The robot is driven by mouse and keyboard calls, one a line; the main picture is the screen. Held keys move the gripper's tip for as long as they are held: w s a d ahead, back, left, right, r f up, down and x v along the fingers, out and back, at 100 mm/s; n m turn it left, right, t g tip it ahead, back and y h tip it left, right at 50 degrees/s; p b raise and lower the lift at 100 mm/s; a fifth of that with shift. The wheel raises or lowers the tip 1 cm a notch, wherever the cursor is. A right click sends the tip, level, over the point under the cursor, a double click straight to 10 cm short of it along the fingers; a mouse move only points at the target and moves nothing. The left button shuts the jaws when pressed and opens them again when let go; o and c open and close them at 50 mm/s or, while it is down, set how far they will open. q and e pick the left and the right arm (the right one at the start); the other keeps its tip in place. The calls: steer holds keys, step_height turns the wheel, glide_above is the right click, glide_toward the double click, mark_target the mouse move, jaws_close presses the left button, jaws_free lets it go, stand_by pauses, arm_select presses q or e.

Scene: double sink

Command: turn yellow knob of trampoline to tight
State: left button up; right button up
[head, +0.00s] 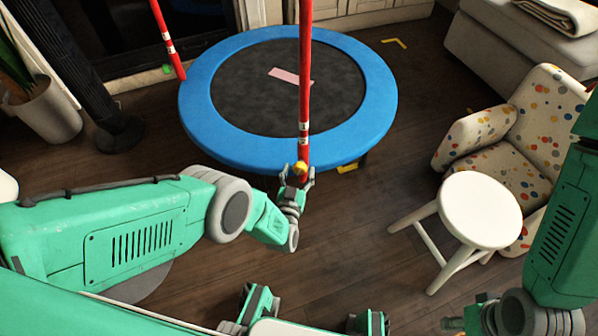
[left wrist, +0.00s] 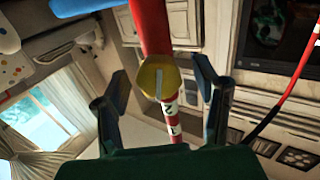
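The trampoline (head: 205,125) has a blue padded ring and a dark mat. A red pole (head: 305,70) with white lettered bands rises at its near edge. The yellow knob (head: 300,168) sits low on this pole. My left gripper (head: 297,180) is at the knob, its fingers spread on either side. In the left wrist view the yellow knob (left wrist: 160,78) lies between the two open fingers (left wrist: 160,100), with gaps at both sides. A grey line crosses the knob's face. My right gripper (head: 468,322) is low at the right, partly cut off, its fingers unclear.
A white round stool (head: 480,208) and a polka-dot armchair (head: 520,130) stand at the right. A second red pole (head: 168,42) stands at the trampoline's far left. A potted plant (head: 45,110) is at the left. Wooden floor between trampoline and stool is clear.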

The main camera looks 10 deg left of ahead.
arm_select(q)
steer(key=c, duration=1)
steer(key=shift+d, duration=0.1)
steer(key=shift+m, duration=0.4)
steer(key=m, duration=0.2)
steer(key=shift+m, duration=0.4)
steer(key=m, duration=0.3)
steer(key=shift+m, duration=0.4)
steer(key=m, duration=0.4)
steer(key=shift+d, duration=0.1)
steer(key=shift+s+d+m, duration=0.1)
steer(key=shift+m, duration=2)
